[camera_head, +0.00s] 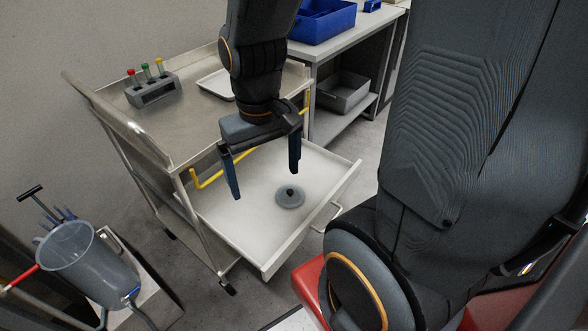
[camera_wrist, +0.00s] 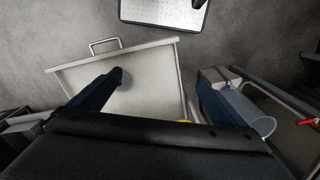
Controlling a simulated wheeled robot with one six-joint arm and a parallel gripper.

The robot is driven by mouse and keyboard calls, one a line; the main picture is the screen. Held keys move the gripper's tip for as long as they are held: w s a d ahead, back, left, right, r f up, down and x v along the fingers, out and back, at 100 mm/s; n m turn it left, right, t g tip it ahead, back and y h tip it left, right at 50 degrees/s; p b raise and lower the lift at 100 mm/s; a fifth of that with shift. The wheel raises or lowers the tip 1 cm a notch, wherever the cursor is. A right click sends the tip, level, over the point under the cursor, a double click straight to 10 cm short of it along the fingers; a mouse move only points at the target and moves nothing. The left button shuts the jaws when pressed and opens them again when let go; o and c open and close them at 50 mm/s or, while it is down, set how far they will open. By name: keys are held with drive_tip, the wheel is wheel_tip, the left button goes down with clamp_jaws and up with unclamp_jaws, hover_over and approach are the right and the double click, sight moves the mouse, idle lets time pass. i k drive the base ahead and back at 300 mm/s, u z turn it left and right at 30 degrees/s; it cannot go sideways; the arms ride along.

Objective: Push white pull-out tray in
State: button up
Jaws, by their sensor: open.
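The white pull-out tray (camera_head: 245,235) sticks out of the metal cart, below its top. Its front faces the lower right and has a bar handle (camera_head: 325,216). A grey round disc with a dark knob (camera_head: 290,196) lies in the tray. My gripper (camera_head: 265,185) is open and empty, fingers pointing down, and appears over the tray. In the wrist view the tray (camera_wrist: 148,68) lies beyond the fingers, with its handle (camera_wrist: 104,45) at the far side. One finger overlaps the tray there and hides part of it. I cannot tell whether the fingers touch it.
The cart top (camera_head: 190,125) holds a rack of capped tubes (camera_head: 153,91) and a small white tray (camera_head: 216,84). A yellow bar (camera_head: 207,182) runs along the cart. A grey bucket (camera_head: 87,263) stands at left. A bench with a blue bin (camera_head: 322,22) is behind. Floor beyond the handle is partly clear.

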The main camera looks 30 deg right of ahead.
sight(266, 233)
drive_tip(key=z, duration=0.5)
drive_tip(key=k, duration=1.2)
drive_tip(key=u, duration=0.25)
drive_tip(key=i, duration=0.8)
drive_tip(key=u, duration=0.2)
